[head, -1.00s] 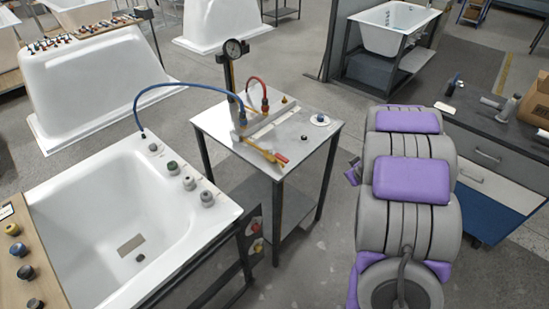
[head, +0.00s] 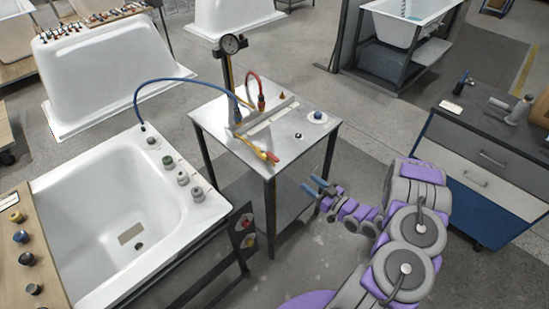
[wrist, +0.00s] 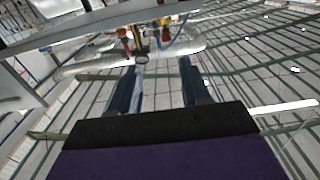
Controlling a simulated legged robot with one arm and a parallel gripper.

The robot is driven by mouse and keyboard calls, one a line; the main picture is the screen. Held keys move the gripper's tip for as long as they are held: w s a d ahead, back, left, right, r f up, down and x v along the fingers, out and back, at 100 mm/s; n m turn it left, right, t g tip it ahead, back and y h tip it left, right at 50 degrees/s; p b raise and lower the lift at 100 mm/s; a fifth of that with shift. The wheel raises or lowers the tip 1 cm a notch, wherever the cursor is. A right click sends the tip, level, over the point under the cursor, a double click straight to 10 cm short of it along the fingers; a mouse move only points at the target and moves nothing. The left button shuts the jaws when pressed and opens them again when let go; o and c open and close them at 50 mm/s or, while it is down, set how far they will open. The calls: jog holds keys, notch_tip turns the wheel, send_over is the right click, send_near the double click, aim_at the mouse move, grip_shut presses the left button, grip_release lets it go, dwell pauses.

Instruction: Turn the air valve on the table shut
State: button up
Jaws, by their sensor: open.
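The steel-topped table (head: 222,112) stands mid-view in the head view. On it are a round gauge (head: 231,45) on a post, a metal block, a blue hose (head: 180,80) and a red hose (head: 252,77). A yellow lever-like piece with a red tip (head: 268,156), likely the valve handle, lies near the table's front edge. My gripper (head: 314,186) is open and empty, right of the table's front corner, apart from it and lower than its top. The wrist view shows its two blue fingers (wrist: 162,88) spread, with the hose fittings (wrist: 164,38) beyond. The exact valve position is unclear.
A white bathtub shell (head: 110,190) with knobs on its rim stands close left of the table. A grey drawer cabinet (head: 480,150) stands at right. Another shell (head: 110,70) is behind left.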

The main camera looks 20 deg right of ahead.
jog(key=b, duration=0.1)
send_near(275, 160)
jog(key=w+f, duration=0.2)
jog(key=w, duration=0.2)
jog(key=x, duration=0.7)
jog(key=shift+s+a+r+b, duration=0.1)
jog(key=shift+a+r+b, duration=0.2)
jog(key=shift+a+b, duration=0.1)
jog(key=shift+d+f, duration=0.1)
jog(key=shift+d, duration=0.4)
jog(key=shift+a, duration=0.4)
jog(key=c, duration=0.6)
jog(key=shift+d, duration=0.15)
grip_shut()
